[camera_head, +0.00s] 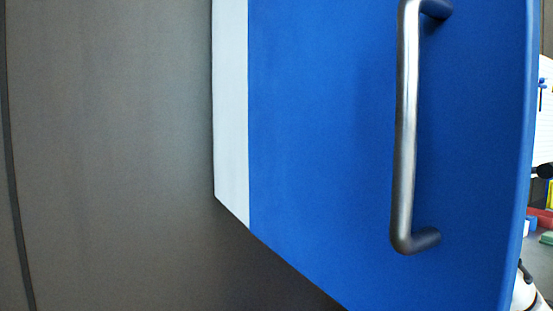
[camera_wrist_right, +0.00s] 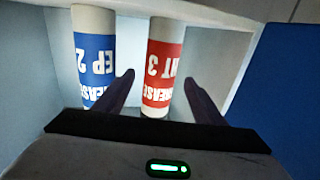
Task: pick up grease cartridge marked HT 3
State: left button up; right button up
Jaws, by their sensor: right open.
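The grease cartridge marked HT 3 (camera_wrist_right: 163,75) is a white cylinder with a red label. It shows in the right wrist view, its lettering upside down in the picture, inside a pale compartment. My right gripper (camera_wrist_right: 159,77) is open, and its two dark fingers appear on either side of this cartridge. I cannot tell whether a finger touches it. The head view does not show the cartridge or either gripper; a blue door (camera_head: 320,130) fills much of that view.
A blue-labelled cartridge marked EP 2 (camera_wrist_right: 95,58) stands left of the HT 3 one, close to the left finger. A blue panel (camera_wrist_right: 285,90) borders the compartment at right. The head view's door has a metal bar handle (camera_head: 406,130). A grey surface (camera_head: 110,140) fills the left.

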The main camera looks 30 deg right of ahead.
jog(key=w, duration=0.4)
jog(key=shift+w+a+r+p, duration=0.15)
jog(key=shift+w+a+p, duration=0.15)
jog(key=shift+a+p, duration=0.05)
jog(key=shift+c, duration=0.3)
jog(key=c, duration=1.4)
jog(key=shift+c, duration=0.3)
